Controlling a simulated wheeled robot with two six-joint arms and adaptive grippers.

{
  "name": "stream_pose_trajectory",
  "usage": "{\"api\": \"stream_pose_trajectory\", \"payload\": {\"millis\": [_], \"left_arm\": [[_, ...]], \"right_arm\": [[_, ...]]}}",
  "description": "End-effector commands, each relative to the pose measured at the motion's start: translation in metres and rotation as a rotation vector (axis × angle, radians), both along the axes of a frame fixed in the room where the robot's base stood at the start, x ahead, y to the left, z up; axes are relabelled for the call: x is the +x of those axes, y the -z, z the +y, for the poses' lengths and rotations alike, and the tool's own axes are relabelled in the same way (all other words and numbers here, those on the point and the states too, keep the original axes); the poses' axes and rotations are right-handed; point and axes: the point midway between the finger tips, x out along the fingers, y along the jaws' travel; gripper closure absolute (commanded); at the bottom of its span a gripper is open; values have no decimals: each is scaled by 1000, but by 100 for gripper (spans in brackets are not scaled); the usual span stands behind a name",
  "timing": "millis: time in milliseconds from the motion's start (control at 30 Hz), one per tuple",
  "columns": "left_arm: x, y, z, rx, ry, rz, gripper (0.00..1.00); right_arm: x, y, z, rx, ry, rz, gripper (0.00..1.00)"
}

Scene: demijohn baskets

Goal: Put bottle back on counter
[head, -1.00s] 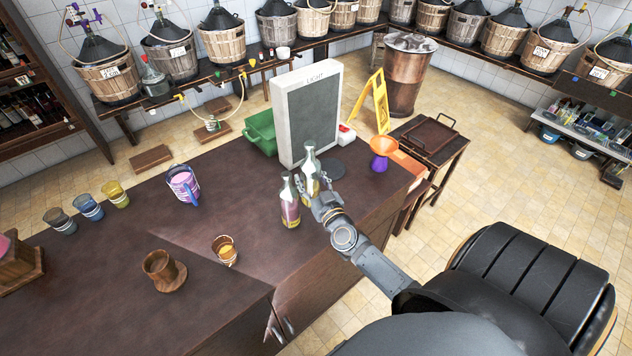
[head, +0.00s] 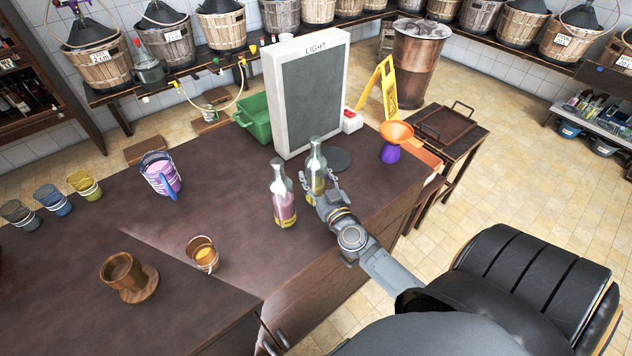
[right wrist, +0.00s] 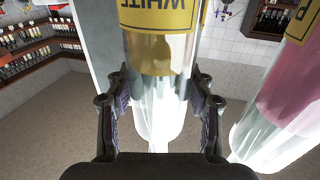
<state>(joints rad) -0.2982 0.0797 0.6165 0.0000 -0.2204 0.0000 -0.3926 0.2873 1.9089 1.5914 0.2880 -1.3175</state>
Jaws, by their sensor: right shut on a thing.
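A clear glass bottle with a yellow label and pale yellow content (head: 316,166) stands upright at the dark brown counter (head: 230,150). My right gripper (head: 324,192) is shut on this bottle. In the right wrist view the bottle (right wrist: 158,50) lies between both fingers (right wrist: 160,100), its label reading "WHITE" upside down. Whether its base touches the counter I cannot tell. A similar bottle with pink content (head: 284,205) stands on the counter just left of it, apart from it. That pink bottle also shows in the right wrist view (right wrist: 285,95).
The light panel (head: 312,95) and a dark round disc (head: 338,159) are behind the bottles. An orange funnel on a purple base (head: 392,145) is to the right. A pink-filled jug (head: 160,175), small amber cup (head: 203,255) and wooden mug (head: 125,275) are left. The counter between is clear.

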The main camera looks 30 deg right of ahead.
Motion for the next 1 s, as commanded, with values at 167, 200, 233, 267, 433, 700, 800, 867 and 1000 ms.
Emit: {"api": "stream_pose_trajectory", "payload": {"millis": [167,200,233,267,433,700,800,867,1000], "left_arm": [[5,-2,-4,-4,-1,-9,60],[4,-2,-3,-3,0,-7,60],[3,-1,-2,-3,0,-6,60],[2,-1,-2,-2,0,-5,60],[-1,0,-1,-1,0,-1,60],[0,0,0,-1,0,-1,60],[0,0,0,0,0,-1,60],[0,-1,0,0,0,-1,60],[0,2,0,0,0,-1,60]], "right_arm": [[0,0,0,2,-1,3,100],[0,0,0,2,-1,3,100],[0,0,0,1,-1,2,100],[0,1,0,2,-1,3,100],[-1,4,0,1,-1,5,37],[-1,4,0,1,-1,4,24],[-1,4,0,2,-1,4,24],[-1,1,0,2,-1,4,24],[-18,3,3,-1,-1,7,24]]}}
